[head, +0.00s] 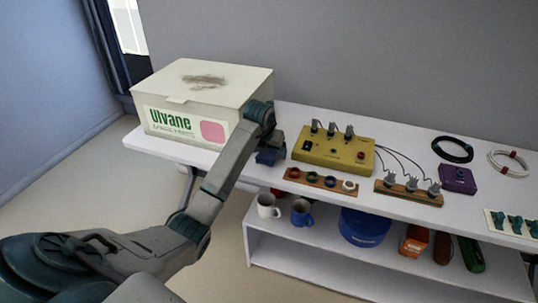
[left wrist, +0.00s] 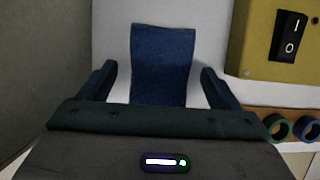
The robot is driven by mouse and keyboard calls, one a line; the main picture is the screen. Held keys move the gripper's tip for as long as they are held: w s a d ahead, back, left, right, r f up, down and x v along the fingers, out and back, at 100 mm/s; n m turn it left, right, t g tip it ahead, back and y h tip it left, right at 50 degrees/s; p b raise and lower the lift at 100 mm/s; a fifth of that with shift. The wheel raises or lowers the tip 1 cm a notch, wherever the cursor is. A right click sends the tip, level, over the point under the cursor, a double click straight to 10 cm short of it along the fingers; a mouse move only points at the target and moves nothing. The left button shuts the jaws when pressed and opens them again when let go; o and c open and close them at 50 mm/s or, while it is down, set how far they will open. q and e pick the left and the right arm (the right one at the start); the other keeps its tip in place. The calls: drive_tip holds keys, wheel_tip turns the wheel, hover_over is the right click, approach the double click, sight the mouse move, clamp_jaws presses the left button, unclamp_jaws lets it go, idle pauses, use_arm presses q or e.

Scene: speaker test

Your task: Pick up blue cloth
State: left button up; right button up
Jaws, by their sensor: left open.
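The blue cloth (left wrist: 162,62) lies on the white shelf top, seen in the left wrist view between the two fingers of my left gripper (left wrist: 158,84). Its near edge is close to the gripper's palm, and the fingers stand apart on either side of it. In the head view a dark blue patch of the cloth (head: 270,157) shows just below my left gripper (head: 274,143), beside the cream box. My left gripper is open and holds nothing. Whether it touches the cloth cannot be told. My right gripper is not in view.
A cream Ulvane box (head: 202,92) stands left of the cloth. A yellow switch box (head: 330,153) with plugs stands right of it, with a wooden strip of coloured rings (head: 320,180) in front. Mugs (head: 301,212) and a blue tub (head: 364,227) sit on the lower shelf.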

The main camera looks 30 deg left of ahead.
sight(268, 152)
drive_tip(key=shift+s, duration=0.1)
use_arm(q)
drive_tip(key=c, duration=1.1)
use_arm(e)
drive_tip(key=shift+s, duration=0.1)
use_arm(q)
drive_tip(key=shift+o, duration=0.2)
drive_tip(key=shift+r, duration=0.1)
